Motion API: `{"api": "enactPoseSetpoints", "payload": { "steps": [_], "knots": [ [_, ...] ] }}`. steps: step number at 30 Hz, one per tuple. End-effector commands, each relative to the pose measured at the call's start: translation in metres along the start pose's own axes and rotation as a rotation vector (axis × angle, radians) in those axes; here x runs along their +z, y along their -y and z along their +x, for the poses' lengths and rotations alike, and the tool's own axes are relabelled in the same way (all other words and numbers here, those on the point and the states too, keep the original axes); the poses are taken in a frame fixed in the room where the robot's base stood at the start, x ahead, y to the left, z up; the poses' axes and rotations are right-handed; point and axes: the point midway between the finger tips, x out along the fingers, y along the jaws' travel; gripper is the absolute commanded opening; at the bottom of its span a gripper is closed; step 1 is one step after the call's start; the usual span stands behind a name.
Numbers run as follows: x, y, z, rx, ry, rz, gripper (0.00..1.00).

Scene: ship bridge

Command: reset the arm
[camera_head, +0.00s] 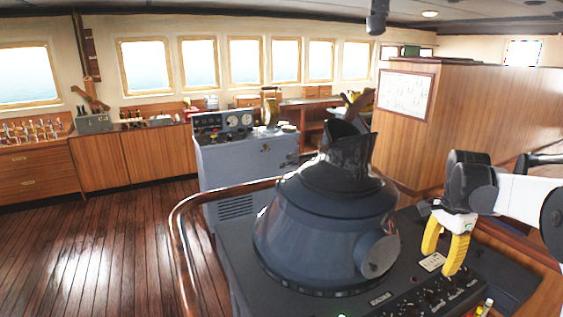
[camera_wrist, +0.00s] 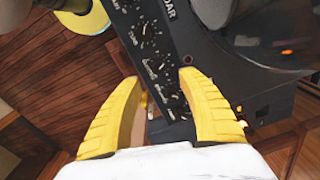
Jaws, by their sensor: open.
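My gripper (camera_head: 445,252) has yellow fingers and hangs from my white and black arm at the right of the head view. The fingers are spread apart with nothing between them. They point down over the right side of the dark radar console (camera_head: 228,248). In the wrist view my gripper (camera_wrist: 155,115) is open above the console's panel of knobs (camera_wrist: 150,45). I cannot tell the exact gap between the fingertips and the panel.
The radar's dark conical hood (camera_head: 325,215) stands left of my gripper. A curved wooden rail (camera_head: 180,225) runs along the console's left. A wood-panelled partition (camera_head: 450,120) rises behind my arm. A grey control stand (camera_head: 240,165) is farther back. The wooden floor (camera_head: 90,245) at left is clear.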

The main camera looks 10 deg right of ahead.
Motion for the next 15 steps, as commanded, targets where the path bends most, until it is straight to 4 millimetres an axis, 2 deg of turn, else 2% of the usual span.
{"api": "enactPoseSetpoints", "payload": {
  "steps": [4,8,12,15],
  "knots": [
    [0.066,-0.010,-0.014,-0.081,-0.058,-0.252,0.48],
    [0.128,-0.030,-0.020,-0.168,-0.132,-0.525,0.48],
    [0.187,-0.059,-0.014,-0.259,-0.224,-0.814,0.48],
    [0.224,-0.081,-0.002,-0.319,-0.295,-1.008,0.48]
  ]
}}
